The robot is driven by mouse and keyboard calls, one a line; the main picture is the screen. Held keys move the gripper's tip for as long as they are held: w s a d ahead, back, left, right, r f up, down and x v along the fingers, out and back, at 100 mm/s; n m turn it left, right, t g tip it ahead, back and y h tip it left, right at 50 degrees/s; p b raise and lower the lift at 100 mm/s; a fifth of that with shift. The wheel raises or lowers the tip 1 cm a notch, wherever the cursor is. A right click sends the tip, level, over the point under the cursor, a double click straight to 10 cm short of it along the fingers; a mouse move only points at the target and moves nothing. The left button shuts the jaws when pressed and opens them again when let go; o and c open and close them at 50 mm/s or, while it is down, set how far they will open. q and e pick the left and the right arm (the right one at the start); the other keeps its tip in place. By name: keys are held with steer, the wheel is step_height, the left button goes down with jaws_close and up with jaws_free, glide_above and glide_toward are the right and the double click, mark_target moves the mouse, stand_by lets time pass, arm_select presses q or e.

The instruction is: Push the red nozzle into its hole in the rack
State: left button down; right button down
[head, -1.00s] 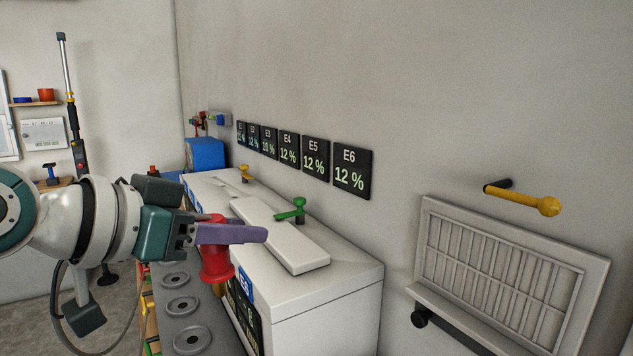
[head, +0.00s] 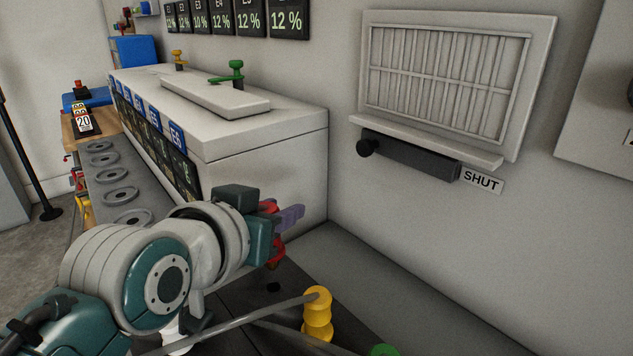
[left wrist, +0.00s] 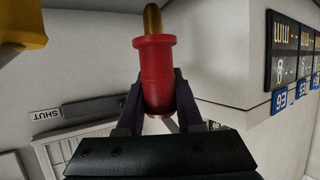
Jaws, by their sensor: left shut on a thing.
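My left gripper (head: 284,221) is shut on the red nozzle (head: 275,252). In the head view the purple fingers and the wrist hide much of the nozzle. In the left wrist view the red nozzle (left wrist: 154,78) sits between both fingers, with its brass tip (left wrist: 152,18) pointing away from the gripper. The dark rack top (head: 236,306) lies below the gripper, with a small round hole (head: 273,287) in it. The nozzle appears above the rack, apart from the hole. My right gripper is not in view.
A yellow nozzle (head: 317,315) with a grey hose stands right of the hole, and a green one (head: 383,350) shows at the bottom edge. The white cabinet (head: 265,170) stands behind the gripper. A vent (head: 440,140) with a SHUT label (head: 482,181) is on the wall.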

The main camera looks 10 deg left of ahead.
arm_select(q)
steer(key=shift+f+b, duration=0.7)
steer(key=shift+f, duration=0.6)
steer(key=shift+r+p, duration=0.2)
steer(key=shift+p, duration=0.2)
steer(key=shift+p, duration=0.65)
stand_by(0.7)
steer(key=shift+f, duration=0.2)
steer(key=shift+f+b, duration=0.3)
steer(key=shift+b, duration=0.1)
steer(key=shift+f+b, duration=1.2)
steer(key=shift+f, duration=0.35)
